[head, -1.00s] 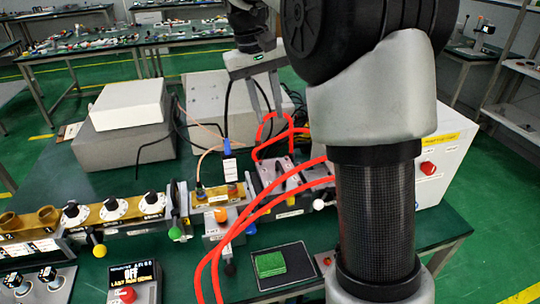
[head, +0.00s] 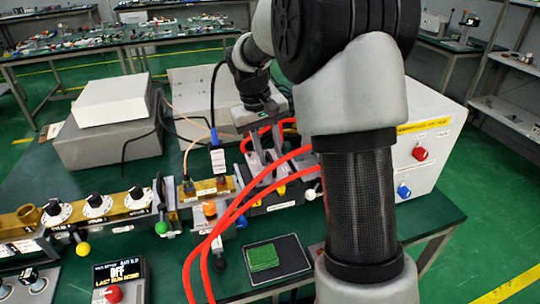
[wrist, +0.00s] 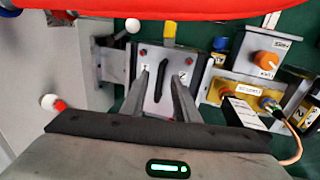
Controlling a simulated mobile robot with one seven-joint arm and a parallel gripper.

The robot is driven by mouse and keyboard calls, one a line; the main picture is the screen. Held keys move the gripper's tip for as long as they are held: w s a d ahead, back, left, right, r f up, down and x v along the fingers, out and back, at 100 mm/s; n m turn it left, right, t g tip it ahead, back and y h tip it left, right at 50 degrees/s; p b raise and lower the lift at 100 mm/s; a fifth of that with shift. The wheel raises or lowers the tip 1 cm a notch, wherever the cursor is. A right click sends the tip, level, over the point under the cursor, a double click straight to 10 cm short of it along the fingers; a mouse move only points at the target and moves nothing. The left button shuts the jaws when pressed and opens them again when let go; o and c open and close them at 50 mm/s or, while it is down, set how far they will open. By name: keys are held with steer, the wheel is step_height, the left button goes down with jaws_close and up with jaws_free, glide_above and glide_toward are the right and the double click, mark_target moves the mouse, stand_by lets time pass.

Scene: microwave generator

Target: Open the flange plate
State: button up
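The flange plate appears to be the grey metal plate (wrist: 166,54) with red-ringed screws and a dark curved handle or slot (wrist: 159,83) in the wrist view. My gripper (wrist: 161,78) is open, pointing at the plate, with its two fingers on either side of the dark curved part. I cannot tell whether the fingers touch the plate. In the head view my gripper (head: 265,165) is down at the metal assembly on the bench, behind the red hoses. The hoses and my arm partly hide the plate there.
Red hoses (head: 232,208) loop close in front of my gripper. An orange-knob box (wrist: 264,60) and a brass block with cables (wrist: 246,90) stand to the right. A white cabinet (head: 432,150) stands right of my arm. Grey boxes (head: 110,145) stand at the back left.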

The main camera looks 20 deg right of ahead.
steer(key=shift+f, duration=0.2)
jaws_close()
steer(key=shift+r, duration=0.1)
